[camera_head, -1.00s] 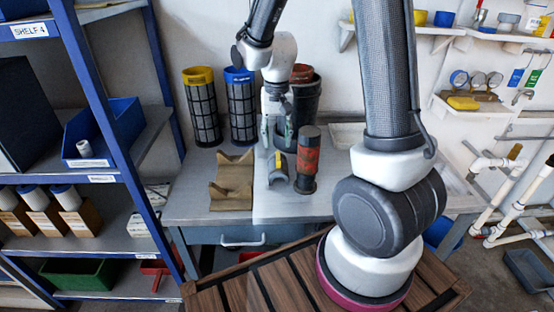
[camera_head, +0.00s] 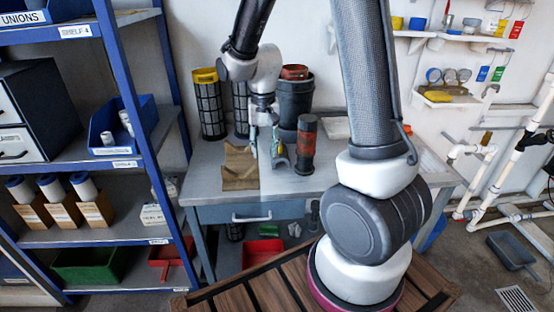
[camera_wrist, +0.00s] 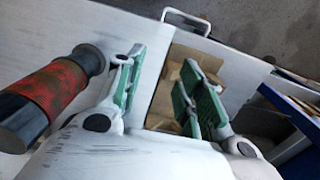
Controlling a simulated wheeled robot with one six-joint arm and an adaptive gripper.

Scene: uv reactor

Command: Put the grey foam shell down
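The grey foam shell (camera_head: 279,163) is a small, curved piece on the workbench (camera_head: 215,187), between a tan cradle-like piece (camera_head: 239,170) and a red-and-black cylinder (camera_head: 306,146). My gripper (camera_head: 264,150) is low over the bench, just left of the shell and partly in front of it; I cannot tell whether they touch. In the wrist view my gripper (camera_wrist: 165,88) has its green-padded fingers apart, with only bench and part of the tan piece showing between them. The shell is not clearly seen there. The cylinder (camera_wrist: 50,88) lies left of the fingers.
A black mesh basket with a yellow rim (camera_head: 208,105) and a dark bucket (camera_head: 296,100) stand at the back of the bench. A blue shelf unit (camera_head: 130,110) is at left. The cylinder stands close to the shell. Bench space left of the tan piece is clear.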

